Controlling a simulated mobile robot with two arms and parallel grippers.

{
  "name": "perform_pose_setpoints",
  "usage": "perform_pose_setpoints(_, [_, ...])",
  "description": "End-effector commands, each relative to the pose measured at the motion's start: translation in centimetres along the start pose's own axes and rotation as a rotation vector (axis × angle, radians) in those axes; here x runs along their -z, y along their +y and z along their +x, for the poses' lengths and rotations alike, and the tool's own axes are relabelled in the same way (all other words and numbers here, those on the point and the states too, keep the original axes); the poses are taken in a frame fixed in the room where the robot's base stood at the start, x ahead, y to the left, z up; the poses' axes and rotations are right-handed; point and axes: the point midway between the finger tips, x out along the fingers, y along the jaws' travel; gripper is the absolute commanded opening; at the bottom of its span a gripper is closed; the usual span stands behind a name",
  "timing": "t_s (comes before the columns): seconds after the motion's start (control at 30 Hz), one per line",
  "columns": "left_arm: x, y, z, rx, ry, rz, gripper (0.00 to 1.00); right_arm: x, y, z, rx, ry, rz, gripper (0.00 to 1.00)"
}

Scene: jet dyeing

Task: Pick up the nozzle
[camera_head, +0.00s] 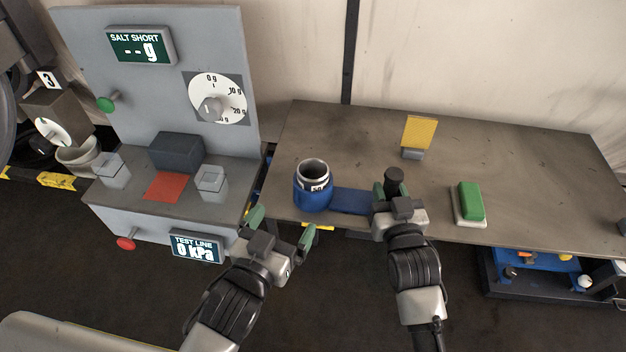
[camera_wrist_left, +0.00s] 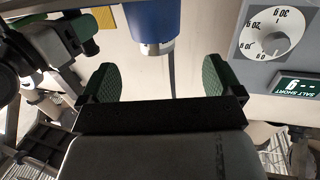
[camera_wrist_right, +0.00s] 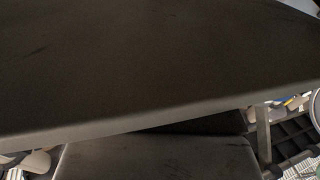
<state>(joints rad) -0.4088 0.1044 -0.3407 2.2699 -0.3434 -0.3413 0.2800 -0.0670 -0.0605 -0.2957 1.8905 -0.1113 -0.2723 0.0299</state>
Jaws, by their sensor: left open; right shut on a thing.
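My right gripper (camera_head: 387,196) is shut on a dark upright cylinder (camera_head: 395,180). A large dark surface hides the right fingers in the right wrist view.
A blue flat pad (camera_head: 351,201) lies between the blue piece and my right gripper. A yellow panel (camera_head: 419,132) and a green block on a pale base (camera_head: 471,201) stand on the table (camera_head: 540,180). A grey test stand (camera_head: 165,215) is at left.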

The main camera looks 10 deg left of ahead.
Motion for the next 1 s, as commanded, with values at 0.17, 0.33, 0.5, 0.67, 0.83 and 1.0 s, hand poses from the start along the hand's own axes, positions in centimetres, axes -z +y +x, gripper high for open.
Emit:
perform_pose_setpoints(0.17, [2.4, 0.0, 0.2, 0.002, 0.049, -0.007, 0.94, 0.0, 0.0, 0.0, 0.0, -0.001, 0.0, 0.08])
perform_pose_setpoints(0.33, [2.7, 0.0, 3.2, 0.002, 0.053, -0.006, 0.94, 0.0, 0.0, 0.0, 0.0, 0.0, 0.0, 0.08])
perform_pose_setpoints(0.5, [2.7, 0.0, 5.6, 0.002, 0.05, -0.008, 0.94, 0.0, 0.0, 0.0, 0.0, 0.0, 0.0, 0.08])
perform_pose_setpoints(0.67, [2.7, 0.1, 6.6, 0.002, 0.049, -0.008, 0.94, 0.0, 0.0, 0.0, 0.0, 0.0, 0.0, 0.08])
perform_pose_setpoints(0.83, [3.1, 0.7, 9.0, 0.002, 0.05, -0.008, 0.94, 0.0, 0.0, 0.0, 0.0, 0.0, 0.0, 0.08])
perform_pose_setpoints(1.0, [3.1, 0.8, 11.1, 0.002, 0.048, -0.007, 0.94, 0.0, 0.0, 0.0, 0.0, 0.0, 0.0, 0.08])
